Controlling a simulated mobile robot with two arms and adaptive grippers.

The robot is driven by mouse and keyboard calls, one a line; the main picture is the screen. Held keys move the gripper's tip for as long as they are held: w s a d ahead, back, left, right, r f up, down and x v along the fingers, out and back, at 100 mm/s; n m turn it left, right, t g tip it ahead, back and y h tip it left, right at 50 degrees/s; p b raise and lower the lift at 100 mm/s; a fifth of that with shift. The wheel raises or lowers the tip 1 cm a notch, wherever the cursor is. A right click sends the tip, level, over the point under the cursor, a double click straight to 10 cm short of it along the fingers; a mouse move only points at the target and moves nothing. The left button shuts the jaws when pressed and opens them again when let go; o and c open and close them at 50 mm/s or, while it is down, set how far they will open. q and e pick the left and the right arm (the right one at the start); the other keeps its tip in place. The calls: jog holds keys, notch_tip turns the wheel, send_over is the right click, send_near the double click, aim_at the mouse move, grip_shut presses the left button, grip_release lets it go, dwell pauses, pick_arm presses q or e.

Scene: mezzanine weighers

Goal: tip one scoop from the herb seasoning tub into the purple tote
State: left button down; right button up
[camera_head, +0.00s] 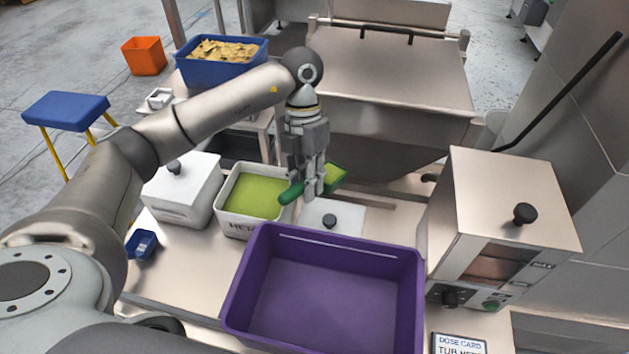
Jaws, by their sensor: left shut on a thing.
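The herb seasoning tub (229,222) is a white tub with green content, its front label partly readable as "HE". My left gripper (315,192) points down and is shut on a green scoop (292,193). The scoop's handle end sticks out to the left, over the tub's right edge, and its bowl shows green to the right of the fingers. The gripper is right of the tub and behind the purple tote (247,290). The tote stands open at the front, and its visible floor is bare. My right gripper is not in view.
A white lidded tub (185,195) stands left of the herb tub, and a lidded container (335,216) behind the tote. A steel box with a black knob (510,200) stands right. A small blue scoop (142,244) lies left. A dose card (458,344) is at front right.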

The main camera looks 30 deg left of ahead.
pick_arm(q)
jog(key=a+f+n+t+h+b, duration=0.15)
jog(key=a+f+n, duration=0.25)
jog(key=n, duration=0.4)
jog(key=a+f+n+t+b, duration=0.1)
jog(key=a+f+n+t, duration=0.3)
jog(key=n, duration=0.4)
notch_tip(320, 180, up, 8)
jog(key=s+d+y+p, duration=0.1)
jog(key=d+y+p, duration=0.1)
jog(key=p, duration=0.4)
jog(key=shift+s+d+f, duration=0.15)
jog(key=shift+s+d, duration=0.1)
jog(key=shift+d, duration=0.05)
